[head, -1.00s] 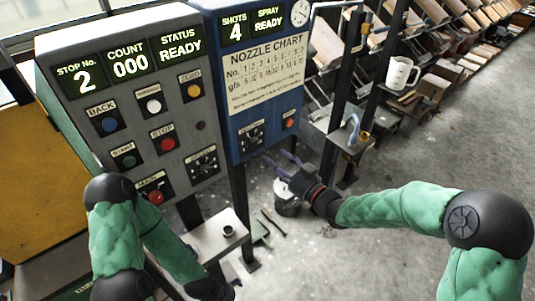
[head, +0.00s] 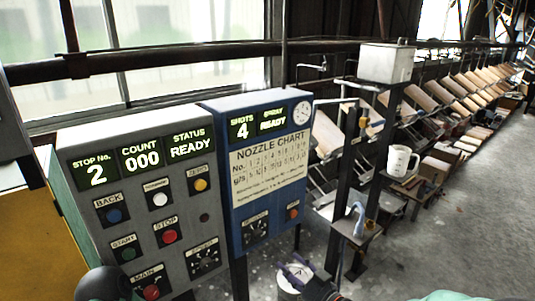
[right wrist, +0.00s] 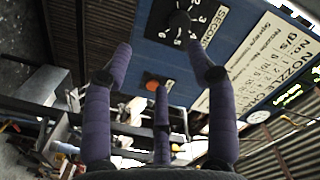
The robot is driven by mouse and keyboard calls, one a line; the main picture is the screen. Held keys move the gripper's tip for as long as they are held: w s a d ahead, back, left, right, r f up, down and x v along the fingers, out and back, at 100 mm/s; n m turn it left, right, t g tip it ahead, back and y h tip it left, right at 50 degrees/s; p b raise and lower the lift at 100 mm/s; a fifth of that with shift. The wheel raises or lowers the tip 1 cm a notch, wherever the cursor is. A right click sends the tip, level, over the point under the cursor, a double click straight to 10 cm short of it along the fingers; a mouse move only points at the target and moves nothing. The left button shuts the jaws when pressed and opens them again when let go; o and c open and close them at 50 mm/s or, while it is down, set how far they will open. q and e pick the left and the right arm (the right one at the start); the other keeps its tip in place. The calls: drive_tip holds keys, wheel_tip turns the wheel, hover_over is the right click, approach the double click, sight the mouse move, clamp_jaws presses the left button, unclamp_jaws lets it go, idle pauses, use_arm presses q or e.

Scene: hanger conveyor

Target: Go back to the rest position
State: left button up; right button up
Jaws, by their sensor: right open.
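My right gripper (head: 295,271) is at the bottom of the head view, just below the lower right of the blue spray panel (head: 240,180). Its purple fingers are spread apart and empty. In the right wrist view, the open fingers (right wrist: 160,65) point toward the blue panel face (right wrist: 180,75), with its dial and orange button; no contact can be made out. My left gripper is out of view; only a dark joint of my left arm shows at the bottom left.
A grey control panel (head: 130,170) reads stop 2, count 000, READY. The blue panel reads shots 4, READY. Boards on racks line the back. Bare concrete floor (head: 465,225) lies at right.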

drive_tip(key=s+d+f+m+g+h, duration=0.1)
drive_tip(key=s+f+g+h, duration=0.2)
drive_tip(key=f, duration=0.9)
drive_tip(key=s+d+f+m+g+h, duration=0.1)
drive_tip(key=s+d+f+g+h, duration=0.2)
drive_tip(key=f, duration=0.9)
drive_tip(key=s+a+f+g, duration=0.1)
drive_tip(key=s+f+g, duration=0.2)
drive_tip(key=s+f, duration=0.3)
drive_tip(key=s+a+f+g, duration=0.1)
drive_tip(key=s+f+g, duration=0.3)
drive_tip(key=s, duration=0.9)
wheel_tip(320, 180, down, 3)
drive_tip(key=shift+a+f+h, duration=0.1)
drive_tip(key=shift+a+h, duration=0.05)
drive_tip(key=shift+h, duration=0.25)
